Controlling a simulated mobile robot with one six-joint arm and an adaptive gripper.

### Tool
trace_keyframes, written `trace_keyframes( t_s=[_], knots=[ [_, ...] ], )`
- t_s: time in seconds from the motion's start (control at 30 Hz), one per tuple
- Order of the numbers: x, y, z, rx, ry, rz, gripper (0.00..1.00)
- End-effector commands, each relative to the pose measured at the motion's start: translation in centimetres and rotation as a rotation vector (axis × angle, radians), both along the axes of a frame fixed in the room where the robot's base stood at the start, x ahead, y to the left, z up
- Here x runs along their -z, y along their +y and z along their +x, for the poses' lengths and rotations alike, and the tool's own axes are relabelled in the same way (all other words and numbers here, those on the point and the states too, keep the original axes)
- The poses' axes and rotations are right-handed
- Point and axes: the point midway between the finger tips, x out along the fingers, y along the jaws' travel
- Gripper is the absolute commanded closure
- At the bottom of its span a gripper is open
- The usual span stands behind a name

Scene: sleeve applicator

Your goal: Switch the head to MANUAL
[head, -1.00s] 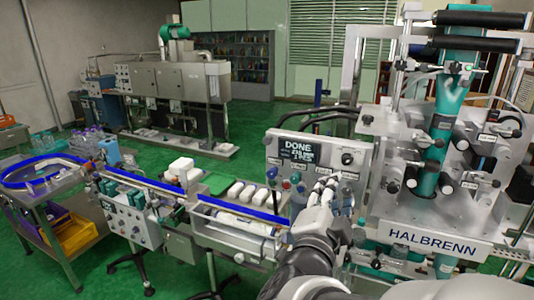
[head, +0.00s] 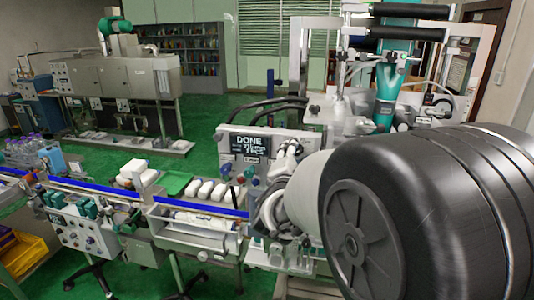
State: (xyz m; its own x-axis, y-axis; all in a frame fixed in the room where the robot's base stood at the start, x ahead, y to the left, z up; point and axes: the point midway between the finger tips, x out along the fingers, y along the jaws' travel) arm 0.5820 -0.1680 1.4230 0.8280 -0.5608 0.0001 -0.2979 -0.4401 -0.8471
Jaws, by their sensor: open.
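The control panel (head: 226,158) of the sleeve applicator stands in the middle of the head view, with a dark screen (head: 249,146) reading DONE. Coloured buttons (head: 240,178) show below the screen, at the panel's left. My gripper (head: 286,157) is in front of the panel's right part, small and partly covered by my own wrist. Its fingers look close to the panel face; I cannot tell whether they touch it. The black knob seen earlier at the panel's upper right is hidden behind my gripper and arm, so its setting cannot be read.
My arm fills the right side and hides most of the applicator head; a teal column (head: 391,85) shows above it. A conveyor (head: 110,193) with white packs (head: 208,191) runs to the left of the panel. Green floor (head: 215,110) lies open behind.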

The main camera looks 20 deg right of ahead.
Motion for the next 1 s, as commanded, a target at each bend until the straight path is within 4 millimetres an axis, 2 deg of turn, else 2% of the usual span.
trace_keyframes(
  t_s=[0.2, 0.8, 1.0],
  knots=[
    [0.01, 0.0, 0.0, 0.0, 0.0, 0.0, 0.6],
    [0.0, 0.01, -0.03, 0.0, 0.0, 0.0, 1.0],
    [0.0, 0.01, -0.03, 0.001, 0.002, -0.004, 1.0]
  ],
)
